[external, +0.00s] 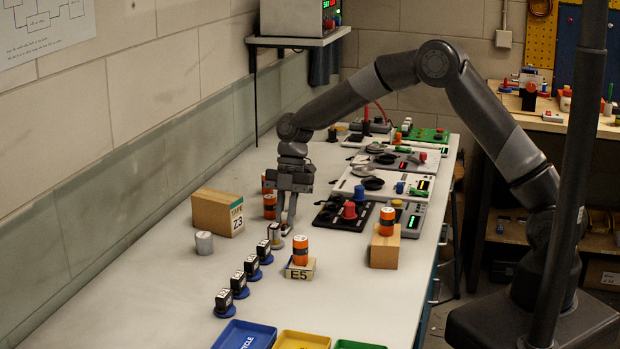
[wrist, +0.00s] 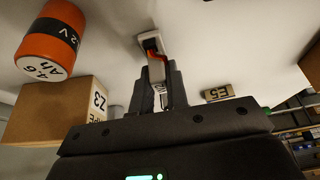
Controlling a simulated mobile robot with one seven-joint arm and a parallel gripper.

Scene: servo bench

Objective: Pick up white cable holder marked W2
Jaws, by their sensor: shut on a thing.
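My gripper (external: 286,228) points down at the bench, beside the far end of a row of small black-and-blue pieces. In the wrist view my gripper (wrist: 158,92) is shut on a small white piece with a red-orange part, which I take to be the white cable holder (wrist: 155,68). The fingers hide much of it, and I cannot read a W2 mark. In the external view it is too small and covered to make out clearly. I cannot tell whether it still touches the bench.
A grey cylinder (external: 275,236) stands close left of the fingers. The Z3 box (external: 218,212) stands left. Black-and-blue pieces (external: 252,265) line the front; trays (external: 245,336) lie nearer.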

